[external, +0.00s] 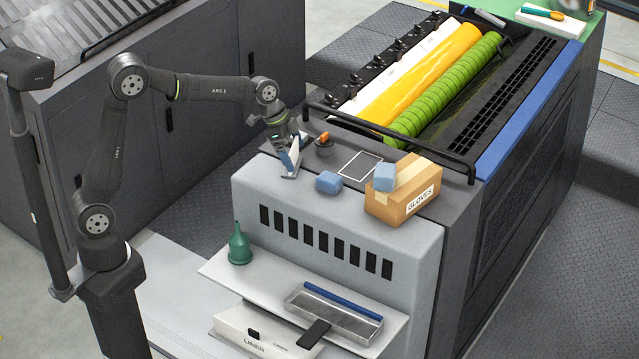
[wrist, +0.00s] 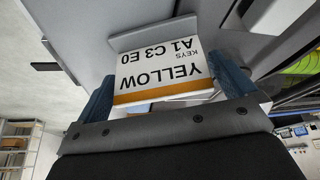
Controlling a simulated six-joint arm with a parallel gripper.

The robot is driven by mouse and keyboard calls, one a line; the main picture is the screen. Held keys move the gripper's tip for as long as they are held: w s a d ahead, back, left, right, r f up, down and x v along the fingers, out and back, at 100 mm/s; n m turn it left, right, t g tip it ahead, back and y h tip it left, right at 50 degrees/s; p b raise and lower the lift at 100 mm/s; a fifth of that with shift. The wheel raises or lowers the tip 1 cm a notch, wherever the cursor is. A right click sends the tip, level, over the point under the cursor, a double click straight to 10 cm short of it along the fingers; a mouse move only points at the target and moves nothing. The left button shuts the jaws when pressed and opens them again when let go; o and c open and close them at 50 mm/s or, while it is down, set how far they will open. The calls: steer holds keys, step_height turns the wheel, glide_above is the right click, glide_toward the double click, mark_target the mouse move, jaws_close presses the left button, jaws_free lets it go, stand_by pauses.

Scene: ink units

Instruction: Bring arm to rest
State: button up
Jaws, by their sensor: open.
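My gripper (external: 290,168) is at the left end of the press's grey top, with its blue fingers pointing down. In the wrist view the two blue fingers of my gripper (wrist: 164,92) are apart. A white card (wrist: 160,68) with an orange stripe, reading "YELLOW" and "A1 C3 E0 KEYS" upside down, shows between them. I cannot tell whether it touches either finger. My arm is raised and bent, reaching from its base at the left over to the press.
A black rail (external: 390,140) runs behind. A green funnel (external: 239,245) and metal tray (external: 334,312) are below.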

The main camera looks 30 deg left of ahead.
steer(key=shift+x, duration=1.1)
steer(key=r, duration=0.4)
steer(key=shift+s+d+r, duration=0.1)
steer(key=shift+s+r, duration=0.1)
steer(key=shift+r, duration=0.2)
steer(key=s+d+r, duration=0.5)
steer(key=s+r, duration=0.2)
steer(key=s, duration=0.3)
steer(key=w+d+m+g, duration=0.2)
steer(key=w+d+m, duration=0.2)
steer(key=w+d, duration=0.85)
steer(key=w+f, duration=0.5)
steer(key=shift+w+a+f, duration=0.2)
steer(key=shift+a, duration=0.05)
steer(key=shift+s, duration=0.1)
steer(key=s+d+r, duration=0.3)
steer(key=s+r, duration=0.1)
steer(key=s, duration=0.3)
steer(key=s+a+r+n, duration=0.1)
steer(key=s+a+r, duration=0.1)
steer(key=a, duration=0.3)
steer(key=shift+s+a+t, duration=0.35)
steer(key=shift+s+t, duration=0.05)
steer(key=shift+s, duration=0.4)
